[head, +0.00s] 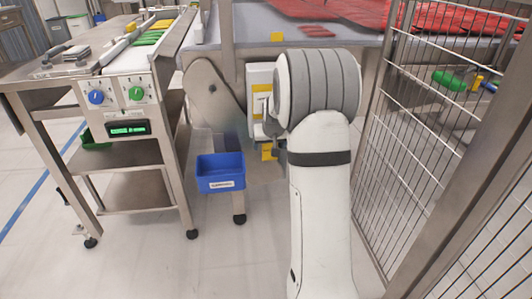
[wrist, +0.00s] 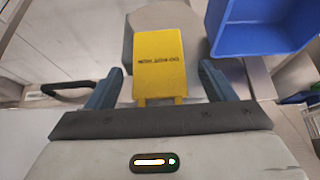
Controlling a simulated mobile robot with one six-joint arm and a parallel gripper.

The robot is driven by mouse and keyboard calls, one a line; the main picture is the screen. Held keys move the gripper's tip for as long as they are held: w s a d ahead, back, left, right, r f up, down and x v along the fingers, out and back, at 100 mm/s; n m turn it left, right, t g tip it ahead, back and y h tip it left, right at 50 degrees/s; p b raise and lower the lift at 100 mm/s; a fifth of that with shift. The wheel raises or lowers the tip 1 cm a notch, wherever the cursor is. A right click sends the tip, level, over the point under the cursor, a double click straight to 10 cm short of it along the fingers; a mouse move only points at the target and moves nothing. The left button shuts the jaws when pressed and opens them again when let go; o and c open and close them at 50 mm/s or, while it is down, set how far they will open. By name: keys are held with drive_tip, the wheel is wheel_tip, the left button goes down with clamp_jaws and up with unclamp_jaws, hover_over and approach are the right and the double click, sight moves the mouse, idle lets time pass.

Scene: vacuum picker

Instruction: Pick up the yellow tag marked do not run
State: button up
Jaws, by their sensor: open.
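The yellow tag (wrist: 158,75) fills the middle of the wrist view, with a line of dark lettering that is too small to read surely. It lies between the two blue-grey fingers of my gripper (wrist: 159,85), which are apart, with a gap on each side. In the head view, a small yellow piece (head: 267,152) shows beside my gripper (head: 274,142), below a white box; I cannot tell surely that it is the same tag. My wrist hides part of that area.
A blue bin (head: 220,182) hangs left of my gripper and also shows in the wrist view (wrist: 265,42). A white box (head: 259,78) with a yellow label is behind my wrist. A wire mesh fence (head: 425,100) stands close on the right. A steel bench (head: 120,62) is left.

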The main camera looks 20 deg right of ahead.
drive_tip(key=shift+w+f, duration=0.1)
drive_tip(key=shift+c, duration=0.2)
drive_tip(key=c, duration=1)
drive_tip(key=s+a+p, duration=0.1)
drive_tip(key=s, duration=0.4)
drive_tip(key=s+a+r+p, duration=0.1)
drive_tip(key=s+a+p, duration=0.1)
drive_tip(key=s, duration=0.4)
drive_tip(key=s+a+p, duration=0.1)
drive_tip(key=s+p, duration=0.1)
drive_tip(key=s, duration=0.4)
drive_tip(key=shift+s+a+r, duration=0.2)
drive_tip(key=shift+a+r, duration=0.05)
drive_tip(key=shift+a, duration=0.15)
